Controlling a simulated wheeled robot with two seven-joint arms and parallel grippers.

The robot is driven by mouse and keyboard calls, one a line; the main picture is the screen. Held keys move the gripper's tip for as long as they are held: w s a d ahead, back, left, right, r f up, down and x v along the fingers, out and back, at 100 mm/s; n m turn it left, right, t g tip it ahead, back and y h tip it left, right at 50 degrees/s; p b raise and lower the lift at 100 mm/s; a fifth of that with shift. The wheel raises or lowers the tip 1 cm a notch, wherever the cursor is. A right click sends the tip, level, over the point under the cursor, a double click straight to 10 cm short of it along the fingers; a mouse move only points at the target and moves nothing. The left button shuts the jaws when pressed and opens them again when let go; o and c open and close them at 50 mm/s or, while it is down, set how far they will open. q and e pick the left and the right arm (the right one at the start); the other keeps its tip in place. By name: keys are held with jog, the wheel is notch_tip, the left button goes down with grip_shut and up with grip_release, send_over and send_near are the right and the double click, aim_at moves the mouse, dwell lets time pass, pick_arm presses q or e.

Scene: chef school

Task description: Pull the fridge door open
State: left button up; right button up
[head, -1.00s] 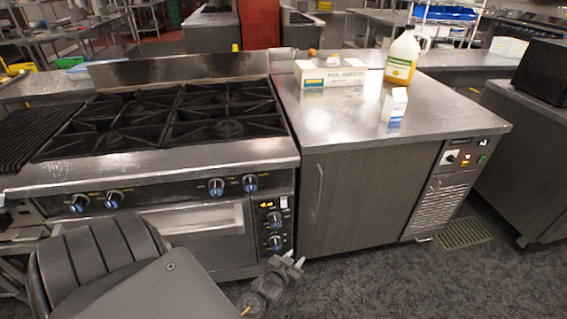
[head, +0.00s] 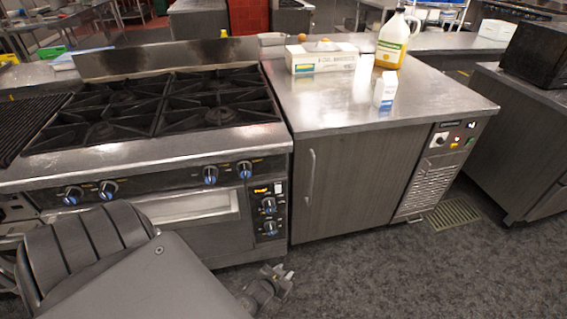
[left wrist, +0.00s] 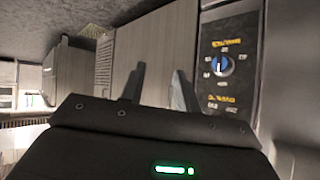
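The fridge is the low unit under the steel counter, right of the stove. Its grey wood-grain door (head: 350,185) is shut, with a vertical metal handle (head: 311,176) near its left edge. My left gripper (head: 284,280) is low in front of the stove's right end, below and left of the handle, and apart from it. In the left wrist view the left gripper's two fingers (left wrist: 158,88) stand apart with nothing between them. The door (left wrist: 160,45) shows beyond them; I cannot make out the handle there. My right gripper is not in view.
The stove (head: 150,140) with its knobs stands left of the fridge. A white box (head: 320,58), a jug (head: 392,42) and a small carton (head: 385,90) stand on the fridge's top. A dark floor lies clear before the door, with a drain grate (head: 453,213) at right.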

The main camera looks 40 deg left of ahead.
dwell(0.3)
